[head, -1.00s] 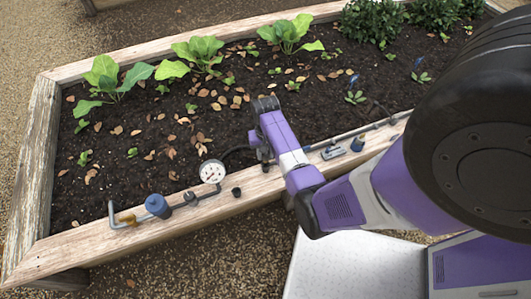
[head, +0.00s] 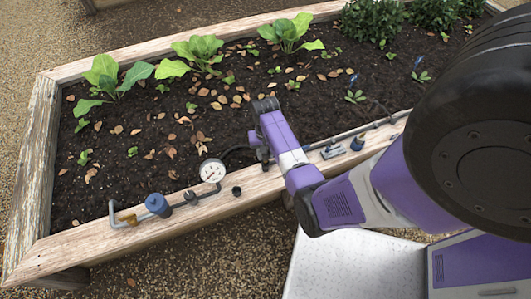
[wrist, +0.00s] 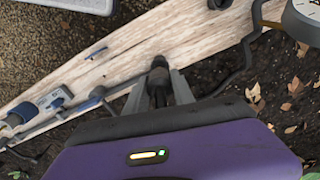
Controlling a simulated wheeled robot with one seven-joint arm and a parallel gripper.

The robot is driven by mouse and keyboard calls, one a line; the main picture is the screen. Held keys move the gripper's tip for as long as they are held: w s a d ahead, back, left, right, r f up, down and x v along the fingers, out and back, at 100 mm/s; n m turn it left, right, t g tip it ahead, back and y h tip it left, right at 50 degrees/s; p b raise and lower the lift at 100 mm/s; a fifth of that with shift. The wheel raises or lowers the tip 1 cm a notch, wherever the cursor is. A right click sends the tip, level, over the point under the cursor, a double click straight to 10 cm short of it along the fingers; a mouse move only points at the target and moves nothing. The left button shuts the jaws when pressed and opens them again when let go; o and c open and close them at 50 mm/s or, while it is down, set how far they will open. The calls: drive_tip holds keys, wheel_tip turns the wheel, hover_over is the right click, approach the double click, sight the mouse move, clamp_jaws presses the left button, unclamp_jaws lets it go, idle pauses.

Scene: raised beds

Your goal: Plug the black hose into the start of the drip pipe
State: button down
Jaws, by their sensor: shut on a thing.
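My gripper (wrist: 158,80) is shut on the black hose (wrist: 158,92), holding its dark end between the two fingers just above the wooden rim. The hose curves away to the right in the wrist view; in the head view it arcs from near the gauge to my gripper (head: 264,160). The grey drip pipe (wrist: 85,104) lies along the rim, its near end close beside the left finger in the wrist view. It also shows right of my gripper in the head view (head: 376,125). I cannot tell whether hose and pipe touch; my wrist hides that spot in the head view.
A white dial gauge (head: 212,171) and a blue fitting (head: 158,205) sit on the rim at left. A small black cap (head: 236,191) stands nearby. Plants (head: 197,55) grow behind in soil.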

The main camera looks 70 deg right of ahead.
drive_tip(key=shift+f+b, duration=1.25)
drive_tip(key=shift+f, duration=0.65)
drive_tip(key=c, duration=1)
unclamp_jaws()
drive_tip(key=shift+o, duration=0.5)
drive_tip(key=o, duration=0.4)
drive_tip(key=shift+r+p, duration=3.5)
drive_tip(key=shift+p, duration=0.2)
